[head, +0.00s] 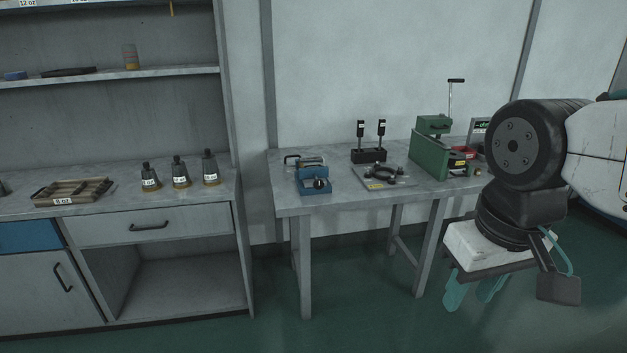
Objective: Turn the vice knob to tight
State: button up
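A small blue vice (312,172) sits near the front left corner of the grey table. A dark round knob (321,184) is on its front side. Its setting is too small to read. My gripper (472,291) hangs at the right, in front of the table and well apart from the vice. Its two teal fingers point down with a gap between them, and nothing shows between them.
The grey table (300,206) also bears a black ring fixture on a plate (372,186), a black stand with two upright handles (368,155) and a green lever press (430,155). A cabinet (178,220) at the left carries several labelled cones and a wooden tray (72,191). Green floor lies open in front.

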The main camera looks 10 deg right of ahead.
aim_at(319, 183)
jog(key=u, duration=0.55)
jog(key=k, duration=1.3)
jog(key=z, duration=0.1)
jog(key=i, duration=1.7)
jog(key=u, duration=0.6)
